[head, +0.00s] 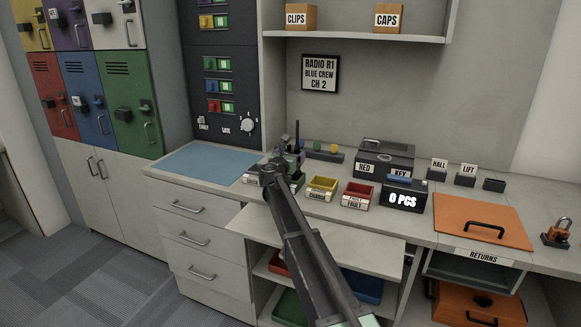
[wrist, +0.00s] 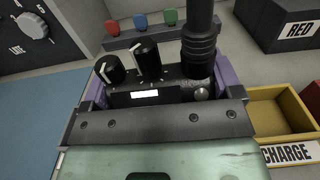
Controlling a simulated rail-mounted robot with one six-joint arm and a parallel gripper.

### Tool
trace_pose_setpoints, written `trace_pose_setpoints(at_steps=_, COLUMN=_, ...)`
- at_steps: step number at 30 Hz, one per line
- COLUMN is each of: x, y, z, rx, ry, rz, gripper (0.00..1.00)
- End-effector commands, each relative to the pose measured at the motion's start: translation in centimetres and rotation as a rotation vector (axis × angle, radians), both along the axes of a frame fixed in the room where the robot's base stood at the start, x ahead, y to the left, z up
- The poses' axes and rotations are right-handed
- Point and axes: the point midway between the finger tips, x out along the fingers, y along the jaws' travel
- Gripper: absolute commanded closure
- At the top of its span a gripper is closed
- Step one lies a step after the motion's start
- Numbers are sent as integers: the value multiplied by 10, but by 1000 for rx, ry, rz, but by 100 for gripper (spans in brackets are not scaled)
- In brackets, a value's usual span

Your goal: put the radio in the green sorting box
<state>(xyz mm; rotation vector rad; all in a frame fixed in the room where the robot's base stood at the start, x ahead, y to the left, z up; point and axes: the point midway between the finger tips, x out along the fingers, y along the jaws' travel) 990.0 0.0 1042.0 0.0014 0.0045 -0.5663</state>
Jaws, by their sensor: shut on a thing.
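The black radio (wrist: 165,82) is in my gripper, seen from its top in the wrist view. It has two knobs, a small white display and a thick antenna, with purple parts at both sides. In the head view its antenna (head: 297,132) stands upright above my gripper (head: 284,164), which is shut on the radio. The radio's lower part is hidden. The green sorting box (head: 298,183) is mostly hidden behind my gripper, left of the yellow CHARGE box (head: 322,188). I cannot tell the height of the radio above the counter.
The red FAULT box (head: 358,196) stands right of the yellow one. A blue mat (head: 205,162) lies clear at left. Behind are a small rack with coloured knobs (head: 325,152) and the black RED KEY box (head: 385,160). A 0 PCS counter (head: 403,197) and an orange RETURNS lid (head: 483,222) are at right.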

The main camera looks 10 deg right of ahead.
Motion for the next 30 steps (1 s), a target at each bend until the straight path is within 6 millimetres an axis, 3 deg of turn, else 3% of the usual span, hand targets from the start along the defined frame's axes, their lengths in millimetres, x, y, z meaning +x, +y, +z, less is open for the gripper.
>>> trace_pose_setpoints(at_steps=10, x=0, y=0, z=-4, rx=0, ry=0, rz=0, gripper=52)
trace_pose_setpoints(at_steps=11, x=0, y=0, z=-3, rx=0, ry=0, rz=0, gripper=10)
trace_pose_setpoints(at_steps=13, x=0, y=0, z=-2, rx=0, ry=0, rz=0, gripper=0)
trace_pose_setpoints(at_steps=22, x=-3, y=1, z=3, rx=0, ry=0, rz=0, gripper=0)
trace_pose_setpoints(at_steps=30, x=-60, y=36, z=1, rx=0, ry=0, rz=2, gripper=0)
